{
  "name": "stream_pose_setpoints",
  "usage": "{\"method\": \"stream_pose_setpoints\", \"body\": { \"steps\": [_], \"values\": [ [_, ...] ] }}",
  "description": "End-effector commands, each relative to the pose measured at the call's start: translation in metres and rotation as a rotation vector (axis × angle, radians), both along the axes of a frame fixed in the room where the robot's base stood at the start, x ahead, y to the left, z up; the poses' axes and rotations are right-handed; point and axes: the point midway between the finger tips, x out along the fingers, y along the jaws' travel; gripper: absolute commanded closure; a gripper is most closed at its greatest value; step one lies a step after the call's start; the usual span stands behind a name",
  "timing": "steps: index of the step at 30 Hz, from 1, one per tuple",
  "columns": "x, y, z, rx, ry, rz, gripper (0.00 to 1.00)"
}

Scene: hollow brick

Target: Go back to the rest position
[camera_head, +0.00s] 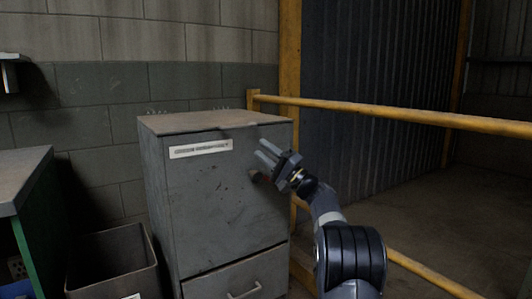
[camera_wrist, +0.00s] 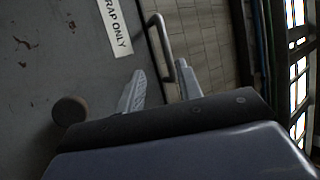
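My gripper (camera_head: 266,153) is in front of the upper right part of the grey cabinet's (camera_head: 205,205) face in the head view. In the wrist view my gripper (camera_wrist: 160,75) has its two pale fingers apart, with a clear gap between them. A bent metal bar (camera_wrist: 160,45) shows beyond and between the fingertips; I cannot tell how far off it is or whether they touch it. A round knob (camera_wrist: 69,110) on the cabinet face is left of the fingers, apart from them. I see nothing held. My forearm reaches up from the lower right.
The cabinet has a white label (camera_head: 200,148) and a lower drawer with a handle (camera_head: 244,291). An open bin (camera_head: 112,240) and a green-sided bench (camera_head: 25,185) stand at left. A yellow rail (camera_head: 390,113) runs right of the cabinet, with open floor beyond.

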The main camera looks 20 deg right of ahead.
Motion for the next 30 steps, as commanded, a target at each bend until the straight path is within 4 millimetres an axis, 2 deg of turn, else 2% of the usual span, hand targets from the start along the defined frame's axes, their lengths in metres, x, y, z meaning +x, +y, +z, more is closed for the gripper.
{"method": "stream_pose_setpoints", "body": {
  "steps": [19, 30],
  "values": [
    [0.001, 0.001, 0.000, -0.002, -0.001, 0.001, 0.66],
    [0.030, 0.025, 0.024, -0.002, -0.004, 0.003, 0.66]
  ]
}}
